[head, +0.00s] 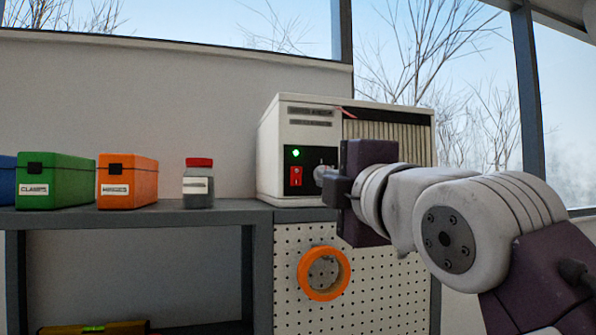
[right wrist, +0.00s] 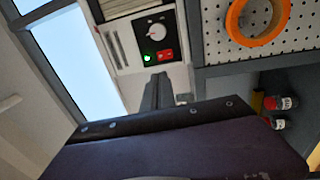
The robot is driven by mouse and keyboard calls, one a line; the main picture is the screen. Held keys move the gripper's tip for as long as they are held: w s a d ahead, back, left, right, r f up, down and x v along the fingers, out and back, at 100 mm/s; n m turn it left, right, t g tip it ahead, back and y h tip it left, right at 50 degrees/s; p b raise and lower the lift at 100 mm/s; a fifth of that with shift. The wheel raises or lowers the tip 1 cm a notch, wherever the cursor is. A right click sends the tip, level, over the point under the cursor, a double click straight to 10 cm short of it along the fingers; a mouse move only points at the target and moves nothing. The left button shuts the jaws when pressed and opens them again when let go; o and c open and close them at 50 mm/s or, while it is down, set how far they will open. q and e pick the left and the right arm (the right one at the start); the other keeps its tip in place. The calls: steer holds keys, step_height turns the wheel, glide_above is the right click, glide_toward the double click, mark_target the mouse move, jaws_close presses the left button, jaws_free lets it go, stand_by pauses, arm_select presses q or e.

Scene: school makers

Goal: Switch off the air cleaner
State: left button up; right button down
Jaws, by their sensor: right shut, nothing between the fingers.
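The air cleaner (head: 274,150) is a white box with a dark grille, standing on the grey shelf. Its black control panel (head: 310,148) carries a lit green light (head: 295,153), a red rocker switch (head: 296,176) and a pale knob (head: 321,171). The right wrist view shows the red switch (right wrist: 166,56), green light (right wrist: 147,58) and knob (right wrist: 157,31). My right gripper (head: 328,188) is shut and empty in front of the panel, right of the switch. Its fingertips (right wrist: 160,76) appear close to the switch; contact cannot be told. My left gripper is out of view.
A jar with a red lid (head: 199,184), an orange box (head: 127,182) and a green box (head: 55,182) stand on the shelf (head: 235,213) to the left. An orange tape roll (head: 303,278) hangs on the pegboard (head: 385,275) below. The shelf between jar and cleaner is clear.

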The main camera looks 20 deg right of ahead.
steer(key=p, duration=0.9)
glide_toward(297, 171)
steer(key=r, duration=0.1)
steer(key=w+p, duration=0.2)
steer(key=w, duration=0.4)
steer(key=shift+a, duration=0.1)
steer(key=shift+w+f, duration=0.15)
steer(key=shift+w, duration=0.3)
steer(key=shift+s, duration=0.1)
